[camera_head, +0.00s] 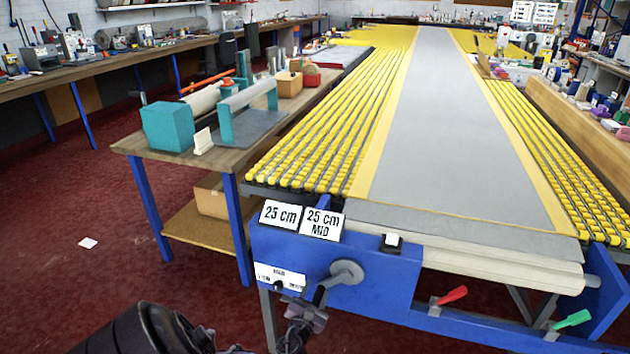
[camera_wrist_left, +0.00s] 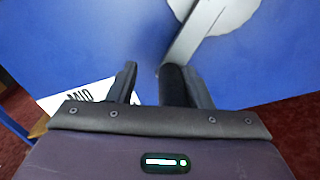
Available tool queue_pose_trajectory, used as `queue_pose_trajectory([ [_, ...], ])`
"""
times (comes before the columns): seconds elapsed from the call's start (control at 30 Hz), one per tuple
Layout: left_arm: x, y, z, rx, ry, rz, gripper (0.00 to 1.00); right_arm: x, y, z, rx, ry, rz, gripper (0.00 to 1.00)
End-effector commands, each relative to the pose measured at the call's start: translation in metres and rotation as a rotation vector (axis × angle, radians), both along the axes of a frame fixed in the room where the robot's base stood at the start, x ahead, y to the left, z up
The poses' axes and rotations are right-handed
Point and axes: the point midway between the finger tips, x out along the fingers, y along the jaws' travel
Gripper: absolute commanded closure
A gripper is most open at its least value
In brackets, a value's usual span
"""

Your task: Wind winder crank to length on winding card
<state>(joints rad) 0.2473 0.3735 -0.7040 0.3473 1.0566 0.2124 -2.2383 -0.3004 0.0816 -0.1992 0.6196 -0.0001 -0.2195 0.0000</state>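The winder crank is on the front of the blue end frame, with a round grey hub (camera_head: 346,272) and an arm slanting down left. Its grey arm also shows in the left wrist view (camera_wrist_left: 205,32), ending in a black handle (camera_wrist_left: 172,84). My left gripper (camera_head: 303,312) is at the handle end. In the wrist view its fingers are apart, the handle between them, close to the right finger with a gap to the left one. Two white cards, "25 cm" (camera_head: 281,214) and "25 cm MID" (camera_head: 322,224), stand above the crank. My right gripper is not in view.
A long grey rug strip (camera_head: 430,130) with yellow edges runs along the roller table. A red lever (camera_head: 452,295) and a green lever (camera_head: 572,320) stick out at right. A wooden side bench (camera_head: 160,152) stands at left. The red floor at left is mostly clear.

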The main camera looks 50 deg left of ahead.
Motion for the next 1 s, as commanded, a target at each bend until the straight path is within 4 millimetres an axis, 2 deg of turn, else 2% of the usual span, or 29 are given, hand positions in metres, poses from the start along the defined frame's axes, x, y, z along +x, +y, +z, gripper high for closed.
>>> queue_pose_trajectory([
  [0.23,-0.011,-0.008,0.0,-0.003,0.005,-0.002,0.55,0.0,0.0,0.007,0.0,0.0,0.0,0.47],
  [0.6,-0.061,-0.037,0.0,-0.001,0.003,0.0,0.55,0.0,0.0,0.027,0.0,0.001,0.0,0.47],
  [0.97,-0.067,-0.041,-0.001,0.0,0.001,0.0,0.55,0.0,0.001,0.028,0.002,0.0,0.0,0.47],
  [1.0,-0.067,-0.041,-0.001,0.0,0.001,0.0,0.59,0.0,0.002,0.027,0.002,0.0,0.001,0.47],
])
